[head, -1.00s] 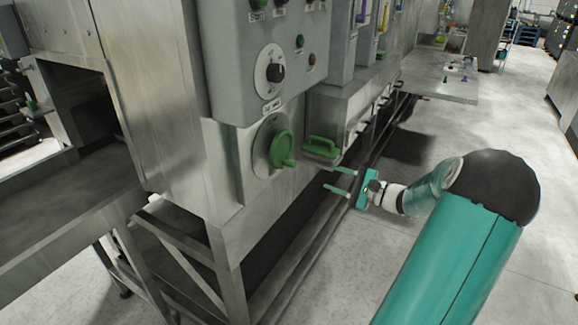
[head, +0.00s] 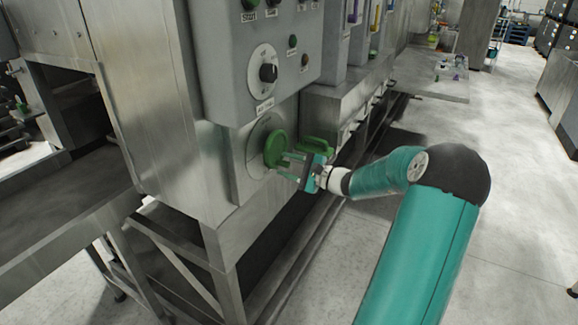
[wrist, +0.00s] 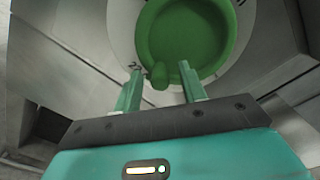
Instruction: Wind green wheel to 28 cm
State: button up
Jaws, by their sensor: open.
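The green wheel (head: 275,147) sits on a round pale dial plate on the steel front of the washer, below the grey control panel. In the wrist view the green wheel (wrist: 188,36) fills the upper middle, with a rounded knob (wrist: 160,76) at its lower edge. My gripper (head: 281,165) is open, its two fingers pointing at the wheel's lower part. In the wrist view the fingers of my gripper (wrist: 164,82) stand either side of the knob. I cannot tell whether they touch it. Most of the dial's marks are hidden or too small to read.
A black selector knob (head: 268,73) is on the grey control panel (head: 225,70) above. A steel leg frame stands below left. The floor at right is clear.

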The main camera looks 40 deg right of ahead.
aim_at(273, 164)
jog(key=shift+c, duration=0.3)
grip_shut()
jog(key=shift+a+m, duration=0.1)
jog(key=shift+m, duration=0.2)
jog(key=m, duration=0.1)
jog(key=a+m, duration=0.1)
jog(key=m, duration=0.2)
jog(key=shift+s+a+r, duration=0.15)
jog(key=shift+s+a, duration=0.1)
jog(key=shift+s, duration=0.05)
jog(key=shift+s+a+r+m, duration=0.1)
jog(key=shift+a+r+m, duration=0.2)
jog(key=shift+m, duration=0.75)
jog(key=shift+s+a+r+m, duration=0.1)
jog(key=shift+a+r+m, duration=0.15)
jog(key=shift+m, duration=0.8)
